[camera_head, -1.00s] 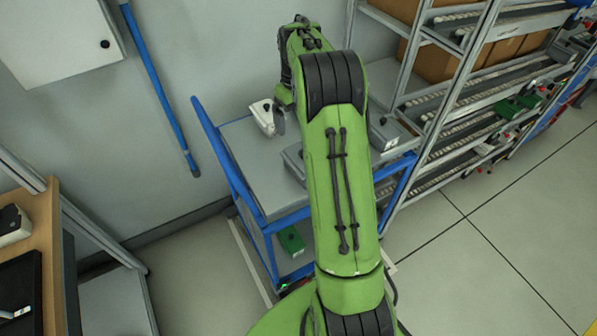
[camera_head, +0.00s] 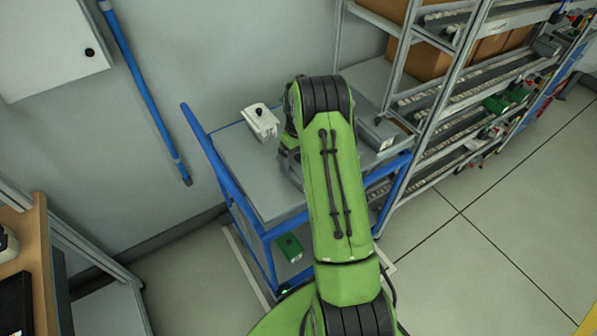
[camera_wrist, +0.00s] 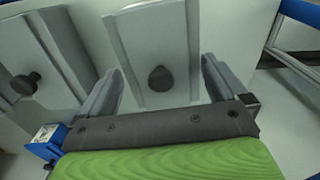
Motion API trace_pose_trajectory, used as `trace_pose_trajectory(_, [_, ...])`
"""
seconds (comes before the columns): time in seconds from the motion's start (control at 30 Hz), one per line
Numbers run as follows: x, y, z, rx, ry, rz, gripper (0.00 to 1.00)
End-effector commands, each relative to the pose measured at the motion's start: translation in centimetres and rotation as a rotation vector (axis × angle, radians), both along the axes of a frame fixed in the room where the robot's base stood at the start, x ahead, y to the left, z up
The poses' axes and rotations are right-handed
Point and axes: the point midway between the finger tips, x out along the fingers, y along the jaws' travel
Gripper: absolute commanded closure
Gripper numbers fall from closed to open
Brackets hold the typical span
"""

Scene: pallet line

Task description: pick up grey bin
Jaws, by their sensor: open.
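A grey bin (camera_head: 290,167) lies on the cart's top, mostly hidden by my arm in the head view. In the wrist view, a light grey bin (camera_wrist: 150,35) with a dark knob at its near end sits between the fingers of my gripper (camera_wrist: 161,75). The fingers are open, one on each side of it, and whether they touch it cannot be told. Another bin with a dark knob (camera_wrist: 38,62) is left of the left finger in the wrist view. My arm hides the gripper in the head view.
The blue-framed cart (camera_head: 243,172) stands against the wall. A green box (camera_head: 289,247) is on the lower shelf. A rack (camera_head: 440,115) stands close at right.

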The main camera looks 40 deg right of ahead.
Motion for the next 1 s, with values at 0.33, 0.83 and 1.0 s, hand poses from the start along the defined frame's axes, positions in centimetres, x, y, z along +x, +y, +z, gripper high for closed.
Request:
trace_pose_trajectory(0.33, [0.02,0.05,0.03,0.001,0.000,0.000,0.33])
trace_pose_trajectory(0.83, [0.03,0.05,0.08,0.001,-0.001,0.000,1.00])
trace_pose_trajectory(1.0, [0.09,0.02,0.18,-0.001,-0.003,0.000,1.00])
